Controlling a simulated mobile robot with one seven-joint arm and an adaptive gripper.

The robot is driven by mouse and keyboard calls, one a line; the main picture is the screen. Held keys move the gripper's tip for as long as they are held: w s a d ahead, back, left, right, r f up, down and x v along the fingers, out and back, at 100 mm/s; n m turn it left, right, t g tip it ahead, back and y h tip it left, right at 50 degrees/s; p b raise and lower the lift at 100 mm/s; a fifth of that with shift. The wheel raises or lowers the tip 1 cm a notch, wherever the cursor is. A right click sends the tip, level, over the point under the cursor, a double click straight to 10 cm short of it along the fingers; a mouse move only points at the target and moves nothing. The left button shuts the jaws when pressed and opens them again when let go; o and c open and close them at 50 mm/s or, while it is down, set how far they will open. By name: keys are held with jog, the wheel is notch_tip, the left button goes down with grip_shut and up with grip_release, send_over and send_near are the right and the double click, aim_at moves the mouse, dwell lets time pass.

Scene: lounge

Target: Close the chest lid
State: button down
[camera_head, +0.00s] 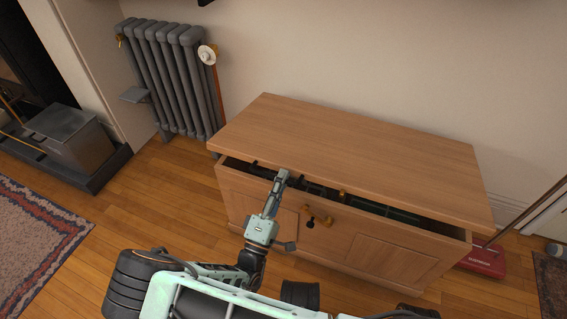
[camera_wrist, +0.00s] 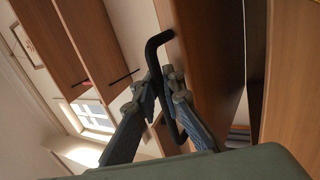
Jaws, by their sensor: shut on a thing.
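The wooden chest (camera_head: 380,250) stands against the wall in the head view. Its lid (camera_head: 350,145) is partly raised, with a dark gap between the lid's front edge and the chest's front wall. My gripper (camera_head: 281,177) is at the lid's front edge, left of the middle. In the wrist view my gripper (camera_wrist: 172,84) is closed around a black bar handle (camera_wrist: 155,45) fixed to a wooden panel (camera_wrist: 205,60), which appears to be the lid. The handle is mostly hidden in the head view. The chest's inside is mostly hidden by the lid.
A grey radiator (camera_head: 172,80) stands behind and left of the chest. A metal box (camera_head: 72,135) is at the far left. A red floor sweeper (camera_head: 484,262) is by the chest's right side. Open wooden floor lies to the left, with a patterned rug (camera_head: 35,240).

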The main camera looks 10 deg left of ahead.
notch_tip(320, 180, down, 10)
jog(key=s+t, duration=0.1)
jog(key=shift+s+a+r+t, duration=0.15)
jog(key=shift+s+a+t, duration=0.1)
jog(key=shift+t, duration=0.05)
jog(key=shift+f, duration=0.2)
jog(key=c, duration=2.1)
grip_release()
jog(key=v, duration=0.7)
jog(key=shift+s+f, duration=0.1)
jog(key=shift+s, duration=0.05)
